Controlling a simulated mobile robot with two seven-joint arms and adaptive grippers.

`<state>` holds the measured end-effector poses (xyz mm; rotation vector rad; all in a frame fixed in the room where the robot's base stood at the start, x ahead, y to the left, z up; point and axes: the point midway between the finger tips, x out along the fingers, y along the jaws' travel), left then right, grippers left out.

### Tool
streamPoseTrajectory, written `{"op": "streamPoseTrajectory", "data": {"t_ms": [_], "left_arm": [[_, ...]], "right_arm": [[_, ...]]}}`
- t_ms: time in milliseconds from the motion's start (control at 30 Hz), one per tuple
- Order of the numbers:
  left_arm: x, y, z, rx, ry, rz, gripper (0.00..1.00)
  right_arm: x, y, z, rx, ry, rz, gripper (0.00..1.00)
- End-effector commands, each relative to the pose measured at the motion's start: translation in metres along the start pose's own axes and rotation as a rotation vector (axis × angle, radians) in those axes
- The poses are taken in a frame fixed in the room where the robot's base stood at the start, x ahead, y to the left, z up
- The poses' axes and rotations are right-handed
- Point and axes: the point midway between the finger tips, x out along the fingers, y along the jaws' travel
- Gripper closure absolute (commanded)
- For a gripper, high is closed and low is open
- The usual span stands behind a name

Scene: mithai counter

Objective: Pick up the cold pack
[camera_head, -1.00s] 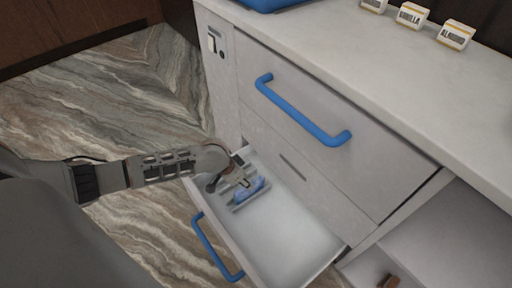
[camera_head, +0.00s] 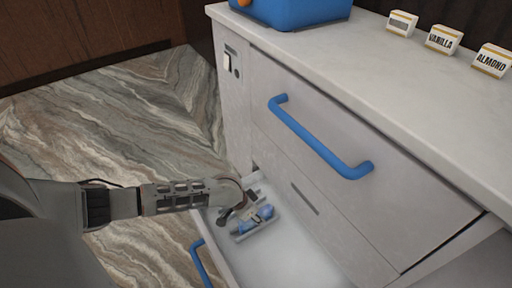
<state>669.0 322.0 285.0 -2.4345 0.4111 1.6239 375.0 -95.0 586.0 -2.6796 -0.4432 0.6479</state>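The cold pack (camera_head: 266,211) is a small light-blue item inside the pulled-out lower drawer (camera_head: 290,262), near the drawer's back left. My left gripper (camera_head: 252,221) reaches into the drawer from the left, with its fingers around or right over the pack. Parts of the pack show on both sides of a finger. I cannot tell whether the fingers are closed on it. My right gripper is not in view.
The upper drawer with a blue handle (camera_head: 318,142) is shut above the open one. On the counter (camera_head: 372,68) stand a blue box (camera_head: 292,12) and small labelled boxes, including vanilla (camera_head: 443,40) and almond (camera_head: 492,60). Marbled floor lies at left.

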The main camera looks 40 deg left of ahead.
Motion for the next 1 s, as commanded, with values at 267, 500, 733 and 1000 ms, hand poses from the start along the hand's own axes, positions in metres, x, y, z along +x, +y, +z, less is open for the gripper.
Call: {"op": "streamPoseTrajectory", "data": {"t_ms": [267, 500, 733, 1000], "left_arm": [[0.0025, 0.0005, 0.0010, -0.001, 0.000, 0.000, 0.62], [0.0047, 0.0000, 0.0027, 0.000, -0.001, 0.000, 0.62], [0.0049, 0.0002, 0.0029, 0.000, -0.001, 0.000, 0.78], [0.0045, 0.0002, 0.0018, 0.000, 0.000, 0.000, 1.00]], "right_arm": [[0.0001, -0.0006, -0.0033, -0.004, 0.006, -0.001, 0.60], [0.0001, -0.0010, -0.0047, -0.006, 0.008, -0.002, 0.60], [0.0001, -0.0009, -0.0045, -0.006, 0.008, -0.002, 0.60], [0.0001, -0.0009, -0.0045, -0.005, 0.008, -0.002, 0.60]]}}
